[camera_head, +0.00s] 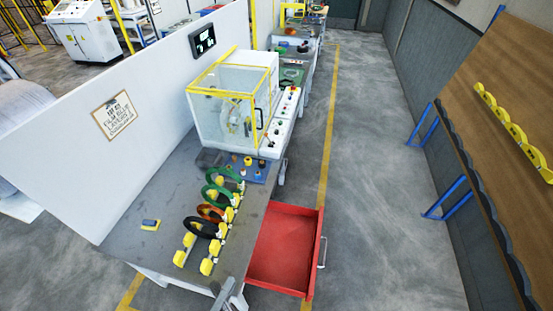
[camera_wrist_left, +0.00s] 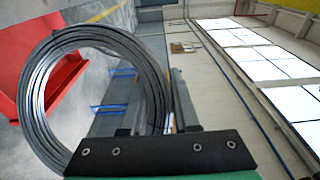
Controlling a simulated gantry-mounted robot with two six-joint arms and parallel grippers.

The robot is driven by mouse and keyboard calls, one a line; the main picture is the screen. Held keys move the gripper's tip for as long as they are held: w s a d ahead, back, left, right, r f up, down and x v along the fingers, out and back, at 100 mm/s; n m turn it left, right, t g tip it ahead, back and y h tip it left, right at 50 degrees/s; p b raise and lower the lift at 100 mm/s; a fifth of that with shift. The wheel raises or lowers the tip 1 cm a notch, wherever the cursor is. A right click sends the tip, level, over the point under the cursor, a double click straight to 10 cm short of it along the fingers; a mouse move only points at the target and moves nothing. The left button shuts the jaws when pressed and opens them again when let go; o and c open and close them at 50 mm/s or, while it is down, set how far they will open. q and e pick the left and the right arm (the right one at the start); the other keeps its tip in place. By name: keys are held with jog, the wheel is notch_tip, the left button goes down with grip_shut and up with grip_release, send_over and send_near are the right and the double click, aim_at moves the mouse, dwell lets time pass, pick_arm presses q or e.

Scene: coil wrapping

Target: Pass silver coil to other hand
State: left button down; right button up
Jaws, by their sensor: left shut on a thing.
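The silver coil (camera_wrist_left: 45,105), a ring of many thin grey strands, fills the left of the left wrist view. My left gripper (camera_wrist_left: 157,125) is shut on the coil's near side, at the ring's lower right. The coil is held up clear of any surface, with the floor and a red shape showing through its open middle. I cannot make out the silver coil in the head view.
Green, orange and black coils stand on yellow holders (camera_head: 207,265) on the grey workbench (camera_head: 125,235). An open red drawer (camera_head: 283,250) sticks out at the bench's right. A glass-walled machine (camera_head: 215,115) stands behind. The floor aisle (camera_head: 380,200) is clear.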

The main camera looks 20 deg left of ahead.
jog(key=shift+o, duration=0.6)
pick_arm(q)
jog(key=s+d+r+m+g+h, duration=0.1)
jog(key=d+r+m+h, duration=0.3)
jog(key=d, duration=0.4)
jog(key=s+d+r+m+g+h, duration=0.1)
jog(key=d+r+m+g+h, duration=0.2)
jog(key=d+h, duration=0.4)
jog(key=shift+d+r+m+h, duration=0.3)
jog(key=shift+d+r+m, duration=0.3)
jog(key=shift+d, duration=0.55)
pick_arm(e)
jog(key=shift+o, duration=0.7)
pick_arm(q)
jog(key=shift+r, duration=0.1)
pick_arm(e)
jog(key=shift+h, duration=0.3)
